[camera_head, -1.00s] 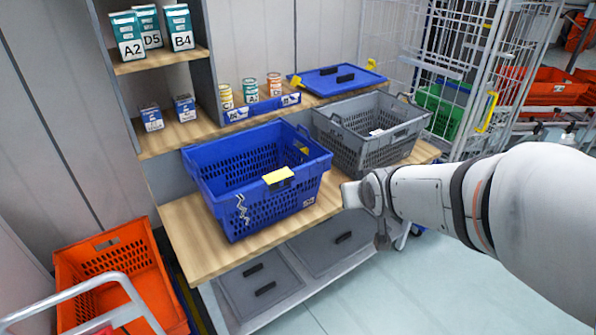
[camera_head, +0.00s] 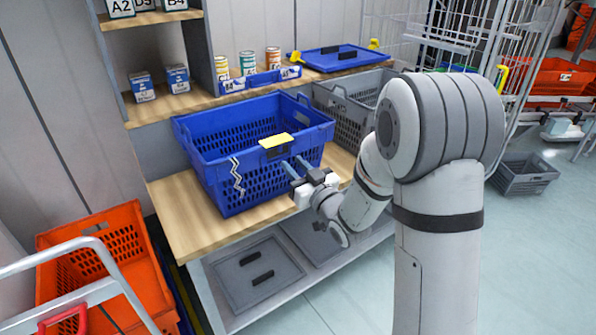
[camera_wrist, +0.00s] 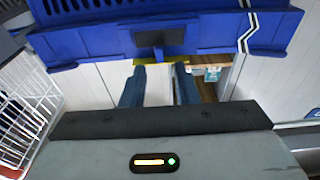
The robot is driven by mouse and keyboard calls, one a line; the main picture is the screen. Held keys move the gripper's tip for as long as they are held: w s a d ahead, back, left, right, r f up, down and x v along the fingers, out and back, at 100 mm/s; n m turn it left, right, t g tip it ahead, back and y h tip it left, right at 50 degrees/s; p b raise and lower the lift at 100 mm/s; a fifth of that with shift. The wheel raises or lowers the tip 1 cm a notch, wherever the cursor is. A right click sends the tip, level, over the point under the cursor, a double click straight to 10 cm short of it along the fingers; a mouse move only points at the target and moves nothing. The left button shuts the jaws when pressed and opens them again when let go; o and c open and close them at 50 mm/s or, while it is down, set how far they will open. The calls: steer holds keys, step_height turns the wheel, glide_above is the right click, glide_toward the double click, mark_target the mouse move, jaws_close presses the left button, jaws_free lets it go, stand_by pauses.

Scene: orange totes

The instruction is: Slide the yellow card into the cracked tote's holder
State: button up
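The blue cracked tote (camera_head: 215,182) stands on the wooden bench, a white zigzag crack (camera_head: 237,177) on its front wall. Its black holder (camera_head: 278,152) sits on that wall near the rim. The yellow card (camera_head: 275,140) shows at the holder's top edge; how deep it sits I cannot tell. In the wrist view the holder (camera_wrist: 158,38) has the card (camera_wrist: 160,62) as a thin yellow strip along its edge, and the crack (camera_wrist: 248,32) is to the right. My gripper (camera_head: 298,167) is open, its two blue fingers (camera_wrist: 159,72) apart and empty, in front of the holder.
A grey tote (camera_head: 345,110) stands right of the blue one. Behind are cans, a blue tray and a blue lid (camera_head: 340,60). An orange tote (camera_head: 95,255) is at lower left near a metal rail. A wire cage (camera_head: 450,40) stands at right; bench (camera_head: 185,215) is bare at left front.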

mark_target(280, 150)
steer(key=shift+p+x, duration=1.55)
steer(key=shift+x, duration=1.45)
steer(key=shift+c, duration=0.4)
steer(key=c, duration=0.5)
steer(key=shift+r+b+v, duration=0.25)
steer(key=shift+b+v, duration=0.55)
steer(key=shift+v, duration=0.7)
steer(key=shift+r+b+v, duration=0.2)
steer(key=shift+b+v, duration=0.6)
steer(key=shift+v, duration=0.65)
jaws_close()
steer(key=shift+d, duration=0.1)
